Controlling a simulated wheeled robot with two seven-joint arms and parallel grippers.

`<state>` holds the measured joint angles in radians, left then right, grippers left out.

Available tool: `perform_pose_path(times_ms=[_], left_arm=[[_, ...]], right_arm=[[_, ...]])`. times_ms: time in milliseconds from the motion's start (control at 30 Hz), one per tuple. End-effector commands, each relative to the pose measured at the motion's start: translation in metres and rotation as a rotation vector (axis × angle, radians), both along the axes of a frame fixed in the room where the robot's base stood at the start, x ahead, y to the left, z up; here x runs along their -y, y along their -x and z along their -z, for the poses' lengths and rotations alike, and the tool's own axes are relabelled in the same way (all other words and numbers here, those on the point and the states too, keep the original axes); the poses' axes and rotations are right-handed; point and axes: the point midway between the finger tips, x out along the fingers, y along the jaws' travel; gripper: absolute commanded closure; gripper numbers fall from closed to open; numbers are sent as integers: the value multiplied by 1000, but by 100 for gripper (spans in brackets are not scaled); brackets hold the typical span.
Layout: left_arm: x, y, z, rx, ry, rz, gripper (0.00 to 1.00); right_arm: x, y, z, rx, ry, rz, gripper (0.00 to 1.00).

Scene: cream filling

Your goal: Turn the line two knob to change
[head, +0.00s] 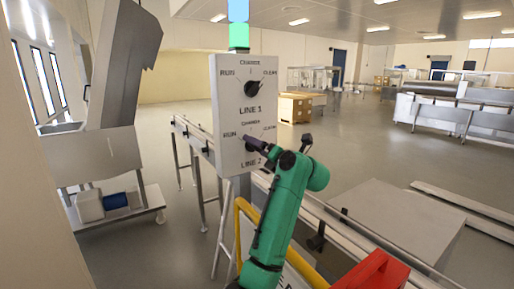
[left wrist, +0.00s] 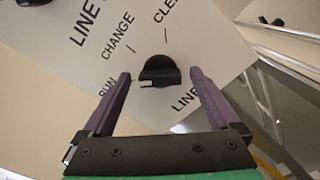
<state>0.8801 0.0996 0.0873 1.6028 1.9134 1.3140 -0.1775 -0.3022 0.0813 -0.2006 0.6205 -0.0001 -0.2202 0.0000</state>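A white control panel (head: 231,115) stands upright with a LINE 1 knob (head: 253,88) above and LINE 2 labels below. In the left wrist view, the black line two knob (left wrist: 158,70) sits below the CHANGE label (left wrist: 118,34). A small pale mark shows on the knob's lower left edge, on the side of the RUN label (left wrist: 107,82). My left gripper (left wrist: 160,75) is open, its purple fingers on either side of the knob with gaps to it. My right gripper is not in view.
A metal conveyor frame (head: 340,230) with a yellow rail (head: 240,220) runs below the panel. A red object (head: 375,272) is at the bottom right. A steel machine (head: 110,110) stands at the left. Cardboard boxes (head: 294,107) are farther back. Open floor lies behind the panel.

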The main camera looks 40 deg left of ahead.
Motion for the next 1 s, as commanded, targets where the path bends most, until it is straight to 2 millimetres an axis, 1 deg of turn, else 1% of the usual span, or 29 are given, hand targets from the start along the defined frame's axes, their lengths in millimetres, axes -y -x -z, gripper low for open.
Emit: perform_pose_path(times_ms=[33,67,100,167,200,233,467,667,867,1000], left_arm=[[0,0,0,0,0,0,16],[0,0,0,0,0,0,28],[0,0,0,0,0,0,43],[0,0,0,0,0,0,66],[0,0,0,0,0,0,82],[0,0,0,0,0,0,91],[0,0,-1,-15,-4,-1,91],[0,0,-3,-79,-23,-1,91],[0,0,-5,-207,-62,-1,91],[0,0,-6,-320,-95,0,91]], right_arm=[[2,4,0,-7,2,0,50],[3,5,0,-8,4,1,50],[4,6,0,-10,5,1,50],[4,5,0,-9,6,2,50],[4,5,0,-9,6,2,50],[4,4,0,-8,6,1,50],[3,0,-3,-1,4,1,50],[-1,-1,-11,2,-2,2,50],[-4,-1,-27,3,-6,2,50],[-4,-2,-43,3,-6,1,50]])
